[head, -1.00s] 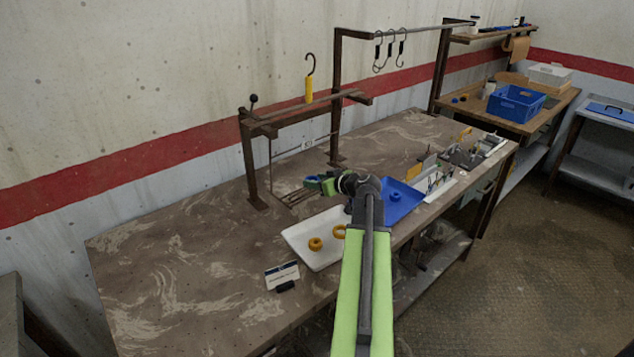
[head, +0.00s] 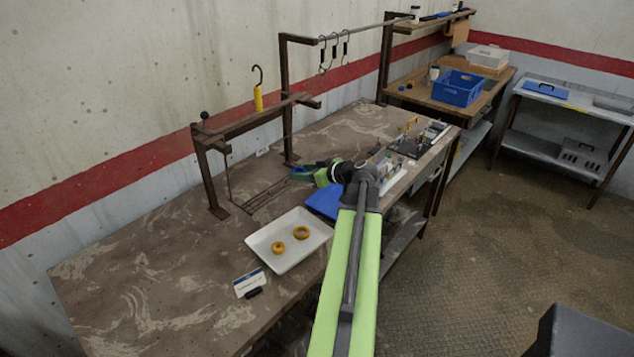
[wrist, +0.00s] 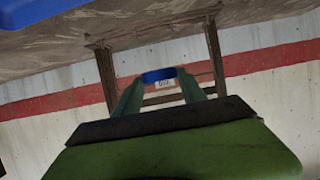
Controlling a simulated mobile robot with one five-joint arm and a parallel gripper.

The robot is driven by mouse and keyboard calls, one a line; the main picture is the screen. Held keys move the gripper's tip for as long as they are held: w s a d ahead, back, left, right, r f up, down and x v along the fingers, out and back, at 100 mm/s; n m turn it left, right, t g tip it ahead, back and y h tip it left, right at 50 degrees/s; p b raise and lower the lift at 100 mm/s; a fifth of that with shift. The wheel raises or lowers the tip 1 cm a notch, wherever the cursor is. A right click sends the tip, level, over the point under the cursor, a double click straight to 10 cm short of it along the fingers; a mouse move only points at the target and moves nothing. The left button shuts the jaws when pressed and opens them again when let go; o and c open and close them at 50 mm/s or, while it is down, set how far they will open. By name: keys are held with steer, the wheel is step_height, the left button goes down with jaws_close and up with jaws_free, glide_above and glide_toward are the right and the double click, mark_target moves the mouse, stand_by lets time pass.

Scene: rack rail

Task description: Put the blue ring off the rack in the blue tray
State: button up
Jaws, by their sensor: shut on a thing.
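My gripper (wrist: 158,88) is shut on the blue ring (wrist: 158,75), which shows between its fingertips in the wrist view. In the head view my gripper (head: 305,172) is above the bench, in front of the rack (head: 262,119). The ring is too small to make out there. The blue tray (head: 322,203) lies on the bench just below and right of my gripper, partly hidden by my arm. A blue edge (wrist: 35,10), likely the tray, fills the top left of the wrist view.
A white tray (head: 262,256) with two orange rings stands left of the blue tray. A small label card (head: 249,283) stands near the front edge. Holders and small items crowd the bench beyond my arm.

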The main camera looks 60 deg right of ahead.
steer(key=s+d+f+m+h+b, duration=0.1)
steer(key=s+d+f+b, duration=0.2)
steer(key=s, duration=0.8)
steer(key=s+d+f+b, duration=0.2)
steer(key=s+d, duration=0.3)
steer(key=s, duration=0.5)
steer(key=b, duration=0.7)
glide_toward(328, 205)
steer(key=w+r, duration=0.2)
steer(key=w, duration=0.1)
steer(key=shift+d+r, duration=0.35)
steer(key=shift+w, duration=0.45)
step_height(328, 205, down, 4)
steer(key=b, duration=0.4)
steer(key=shift+f, duration=0.15)
steer(key=shift+r, duration=0.2)
steer(key=shift+f, duration=0.15)
steer(key=o, duration=1.4)
steer(key=shift+c, duration=0.2)
